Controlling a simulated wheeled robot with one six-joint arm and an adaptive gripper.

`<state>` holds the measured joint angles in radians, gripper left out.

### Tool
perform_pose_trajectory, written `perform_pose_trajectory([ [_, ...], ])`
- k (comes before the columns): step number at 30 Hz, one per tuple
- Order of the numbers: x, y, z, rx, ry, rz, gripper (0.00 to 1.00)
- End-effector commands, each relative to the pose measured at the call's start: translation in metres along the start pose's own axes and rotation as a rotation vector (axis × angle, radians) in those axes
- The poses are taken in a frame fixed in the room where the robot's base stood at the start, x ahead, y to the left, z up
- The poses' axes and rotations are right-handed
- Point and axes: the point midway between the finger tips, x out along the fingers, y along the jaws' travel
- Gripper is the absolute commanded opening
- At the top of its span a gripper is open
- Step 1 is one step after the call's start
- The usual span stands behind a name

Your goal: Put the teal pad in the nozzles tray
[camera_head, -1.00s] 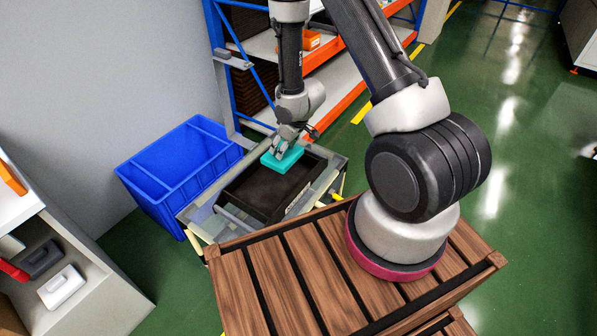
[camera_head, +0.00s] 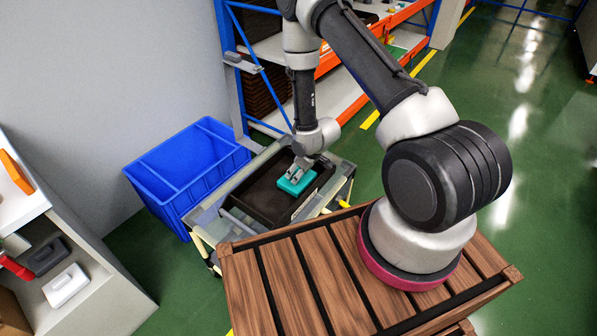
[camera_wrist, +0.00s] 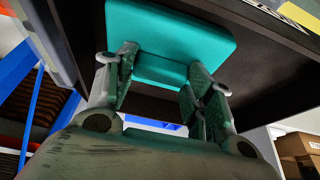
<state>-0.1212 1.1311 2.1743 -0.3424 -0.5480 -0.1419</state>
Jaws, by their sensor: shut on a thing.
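The teal pad (camera_head: 297,181) is at the right part of a dark tray (camera_head: 251,208) on a cart, in the head view. My gripper (camera_head: 299,170) reaches down over it and is shut on it. In the wrist view, the teal pad (camera_wrist: 172,40) sits between the two fingers of my gripper (camera_wrist: 158,78), with the dark tray (camera_wrist: 268,85) around it. I cannot tell whether the pad touches the tray's floor. The tray's label is not readable.
A blue bin (camera_head: 186,172) stands left of the cart (camera_head: 205,222). A blue and orange shelf rack (camera_head: 331,64) stands behind it. A white shelf unit (camera_head: 88,283) with small items is at the left.

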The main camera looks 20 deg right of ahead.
Motion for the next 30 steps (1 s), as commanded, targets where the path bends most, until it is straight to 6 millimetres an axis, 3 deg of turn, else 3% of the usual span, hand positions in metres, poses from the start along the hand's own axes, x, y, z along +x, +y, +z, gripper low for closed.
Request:
perform_pose_trajectory([
  [6, 0.002, 0.000, 0.001, 0.000, -0.001, 0.000, 0.37],
  [7, 0.003, 0.000, 0.001, 0.000, 0.000, 0.000, 0.55],
  [10, 0.002, 0.000, 0.001, 0.000, 0.000, 0.000, 0.73],
  [11, 0.002, 0.000, 0.001, 0.000, 0.000, 0.000, 0.74],
  [23, -0.005, 0.000, -0.001, 0.001, 0.000, 0.000, 0.74],
  [30, -0.052, 0.001, -0.001, 0.002, 0.003, 0.002, 0.74],
])
